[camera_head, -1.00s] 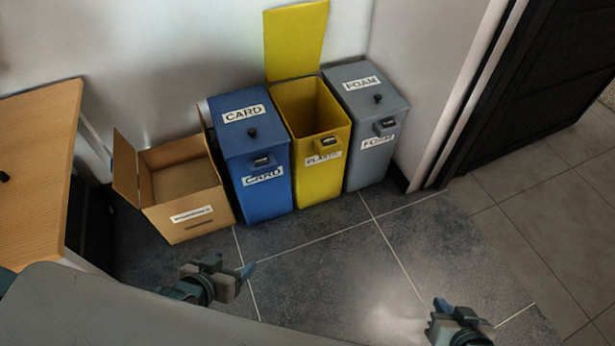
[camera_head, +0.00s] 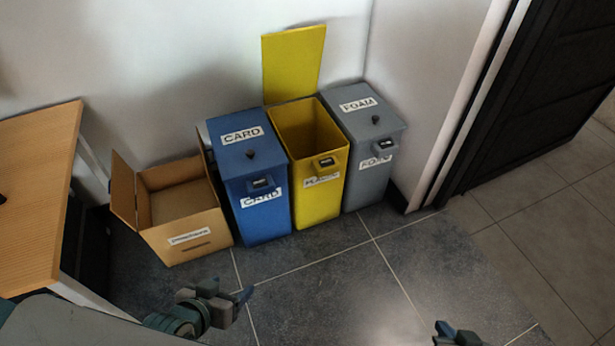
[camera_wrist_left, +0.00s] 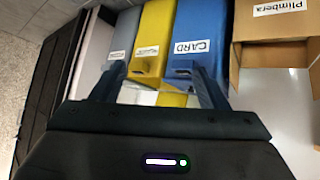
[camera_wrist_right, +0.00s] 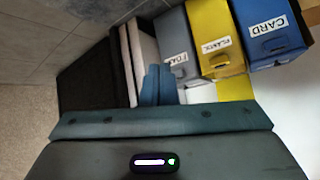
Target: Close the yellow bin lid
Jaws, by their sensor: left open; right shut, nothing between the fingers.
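The yellow bin (camera_head: 317,196) stands between a blue and a grey bin. Its yellow lid (camera_head: 293,64) is raised upright against the wall behind it, and the bin's mouth is open. The yellow bin also shows in the left wrist view (camera_wrist_left: 153,40) and in the right wrist view (camera_wrist_right: 212,25). My left gripper (camera_head: 238,298) is open and empty, in front of and below the bins, apart from them. My right gripper (camera_head: 448,330) is shut and empty at the bottom edge, right of the yellow bin and partly cut off. Neither gripper touches the lid.
The blue CARD bin (camera_head: 262,213) and grey FOAM bin (camera_head: 371,182) have closed lids and flank the yellow bin closely. An open cardboard box (camera_head: 192,236) stands left of them, beside a wooden table (camera_head: 35,190). The dark floor (camera_head: 325,285) in front is clear. A black door (camera_head: 540,90) is at right.

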